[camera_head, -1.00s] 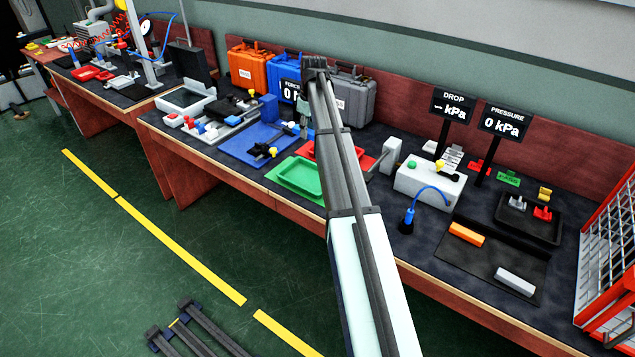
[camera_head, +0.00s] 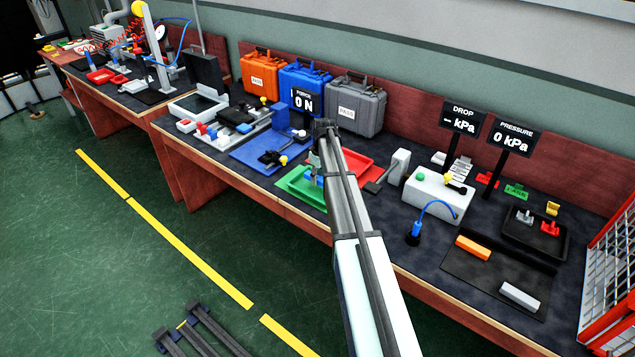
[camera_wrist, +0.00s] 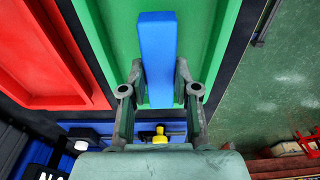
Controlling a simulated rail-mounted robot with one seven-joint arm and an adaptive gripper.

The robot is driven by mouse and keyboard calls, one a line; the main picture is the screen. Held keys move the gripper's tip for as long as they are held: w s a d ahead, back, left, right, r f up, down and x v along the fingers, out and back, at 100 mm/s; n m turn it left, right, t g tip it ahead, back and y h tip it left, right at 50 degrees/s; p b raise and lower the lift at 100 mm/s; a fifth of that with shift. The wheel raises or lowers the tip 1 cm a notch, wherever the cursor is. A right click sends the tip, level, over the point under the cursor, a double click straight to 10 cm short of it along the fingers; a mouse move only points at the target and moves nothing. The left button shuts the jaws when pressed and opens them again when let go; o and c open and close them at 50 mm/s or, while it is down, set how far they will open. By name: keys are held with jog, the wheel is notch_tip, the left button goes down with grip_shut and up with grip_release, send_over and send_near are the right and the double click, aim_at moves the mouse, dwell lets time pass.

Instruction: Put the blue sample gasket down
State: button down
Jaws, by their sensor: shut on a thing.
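The blue sample gasket (camera_wrist: 157,45) is a blue bar between the fingers of my gripper (camera_wrist: 158,76) in the wrist view. My gripper is shut on its near end, and the rest reaches out past the fingertips. The gasket is over the green tray (camera_wrist: 216,40); I cannot tell whether it touches the tray floor. In the head view the green tray (camera_head: 292,184) is at the bench's front edge, with my gripper (camera_head: 315,168) low over it. A bit of blue (camera_head: 308,178) shows there, and my arm hides the tray's right part.
A red tray (camera_wrist: 45,50) lies beside the green one, and a blue mat (camera_head: 250,155) is to the left. A grey post (camera_head: 399,165) and a white box (camera_head: 435,195) stand to the right. Blue and grey cases (camera_head: 355,105) stand behind.

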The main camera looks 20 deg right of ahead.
aim_at(321, 179)
jog(key=shift+f, duration=1.6)
jog(key=shift+f, duration=0.1)
jog(key=c, duration=0.9)
grip_release()
jog(key=shift+o, duration=0.2)
jog(key=r+b, duration=0.1)
jog(key=r, duration=0.3)
jog(key=s+r, duration=0.1)
jog(key=r, duration=0.3)
jog(key=r+b, duration=0.1)
jog(key=r, duration=0.3)
jog(key=shift+s+d+r+b, duration=0.1)
jog(key=shift+s+d+b, duration=0.05)
jog(key=shift+d+b, duration=0.2)
